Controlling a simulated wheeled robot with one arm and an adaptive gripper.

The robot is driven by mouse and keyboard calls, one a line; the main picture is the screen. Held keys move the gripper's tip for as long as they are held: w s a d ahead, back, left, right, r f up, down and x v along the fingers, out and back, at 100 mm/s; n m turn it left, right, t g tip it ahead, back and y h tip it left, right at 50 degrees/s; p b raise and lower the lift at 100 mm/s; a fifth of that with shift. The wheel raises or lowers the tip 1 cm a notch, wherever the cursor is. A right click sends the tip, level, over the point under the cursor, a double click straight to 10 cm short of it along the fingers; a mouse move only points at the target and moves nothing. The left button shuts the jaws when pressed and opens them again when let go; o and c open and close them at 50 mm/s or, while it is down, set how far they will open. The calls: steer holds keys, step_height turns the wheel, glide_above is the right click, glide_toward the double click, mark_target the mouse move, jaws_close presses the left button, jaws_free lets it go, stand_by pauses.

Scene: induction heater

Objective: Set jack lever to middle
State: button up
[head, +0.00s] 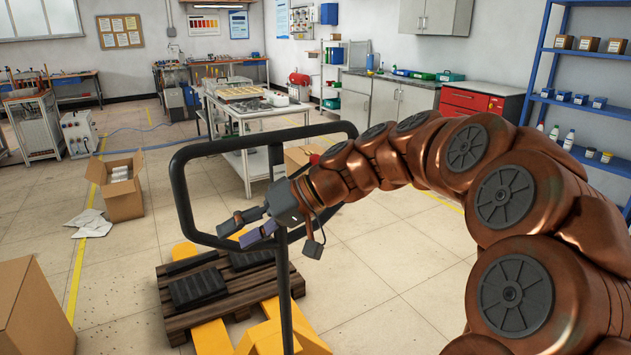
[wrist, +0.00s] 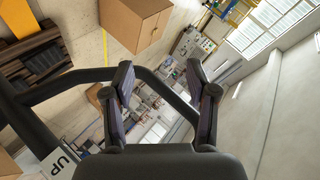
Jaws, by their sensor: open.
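The pallet jack's black loop handle (head: 181,192) stands upright in the middle of the head view, above the yellow forks (head: 211,337). My open gripper (head: 235,232) overlaps the lower part of the loop, its fingers pointing left and down. In the wrist view my gripper (wrist: 160,68) has its fingers apart and nothing held. The handle's bar (wrist: 65,84) crosses behind them; I cannot tell whether they touch. A white label reading "UP" (wrist: 63,163) shows at the wrist view's lower left. I cannot make out the small jack lever in either view; my arm or gripper may hide it.
A wooden pallet (head: 178,322) with dark blocks lies on the forks. An open cardboard box (head: 122,192) stands to the left, and a closed one (head: 30,312) is at the near left. A white worktable (head: 245,118) is behind the handle. Floor is clear between the boxes and pallet.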

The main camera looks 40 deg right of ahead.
steer(key=w+d+r+t+b, duration=0.1)
steer(key=w+d+t, duration=0.1)
steer(key=d, duration=0.4)
steer(key=w+d+r+t+b, duration=0.1)
steer(key=w+d+t+b, duration=0.15)
steer(key=d, duration=0.35)
steer(key=m+t+h+b, duration=0.1)
steer(key=m+t, duration=0.1)
steer(key=t, duration=0.3)
glide_toward(316, 158)
steer(key=w+f, duration=0.1)
steer(key=w, duration=0.2)
steer(key=shift+a+p+x, duration=0.25)
steer(key=shift+p+x, duration=0.05)
steer(key=shift+x, duration=3.65)
steer(key=shift+s+f, duration=0.1)
steer(key=shift+s, duration=0.1)
steer(key=shift+c, duration=0.5)
jaws_close()
